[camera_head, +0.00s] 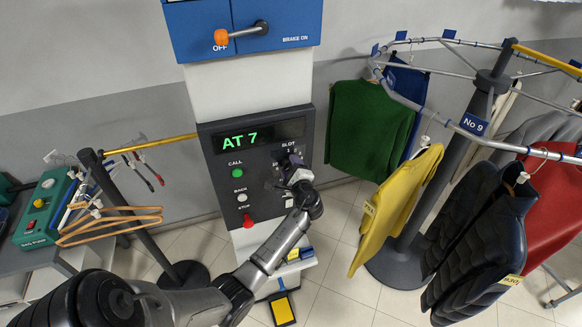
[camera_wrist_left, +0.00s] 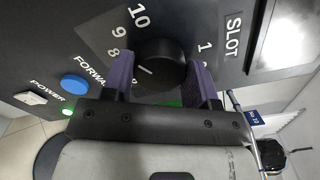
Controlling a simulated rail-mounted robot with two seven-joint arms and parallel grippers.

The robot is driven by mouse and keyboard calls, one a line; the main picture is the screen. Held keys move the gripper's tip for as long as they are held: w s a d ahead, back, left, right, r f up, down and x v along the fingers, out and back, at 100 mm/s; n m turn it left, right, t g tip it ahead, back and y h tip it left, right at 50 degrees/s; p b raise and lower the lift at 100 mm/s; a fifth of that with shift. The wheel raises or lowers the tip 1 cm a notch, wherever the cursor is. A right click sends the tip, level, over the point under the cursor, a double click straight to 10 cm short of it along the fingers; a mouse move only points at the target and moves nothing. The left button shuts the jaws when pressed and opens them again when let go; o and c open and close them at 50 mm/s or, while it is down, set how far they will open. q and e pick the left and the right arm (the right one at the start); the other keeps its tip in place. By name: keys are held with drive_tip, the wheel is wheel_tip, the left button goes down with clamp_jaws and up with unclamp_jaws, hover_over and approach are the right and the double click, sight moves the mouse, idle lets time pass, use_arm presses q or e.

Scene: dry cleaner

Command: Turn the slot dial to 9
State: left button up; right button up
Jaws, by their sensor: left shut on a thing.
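The slot dial (camera_wrist_left: 165,58) is a round black knob on the dark control panel (camera_head: 226,163). In the left wrist view the numbers 10, 9 and 8 show at its left and a 1 at its right. A short white mark on the knob points left, near the 8 or just below it; the left finger hides that part of the scale. My left gripper (camera_wrist_left: 162,76) is shut on the dial, with a purple finger on each side. In the head view my left gripper (camera_head: 297,174) covers most of the dial. The display (camera_head: 255,134) reads AT 7. My right gripper is not in view.
On the panel are a green CALL button (camera_head: 237,173), a white BACK button (camera_head: 242,197) and a red STOP button (camera_head: 247,221). A blue FORWARD button (camera_wrist_left: 75,84) lies left of the dial in the wrist view. A garment conveyor (camera_head: 490,80) with clothes stands at the right.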

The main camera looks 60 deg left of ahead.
use_arm(q)
drive_tip(key=o, duration=0.9)
drive_tip(key=shift+d+f, duration=0.1)
drive_tip(key=shift+d, duration=0.45)
drive_tip(key=b+v, duration=0.3)
drive_tip(key=v, duration=0.9)
drive_tip(key=shift+d+b, duration=0.3)
drive_tip(key=shift+d, duration=0.05)
drive_tip(key=shift+s, duration=0.15)
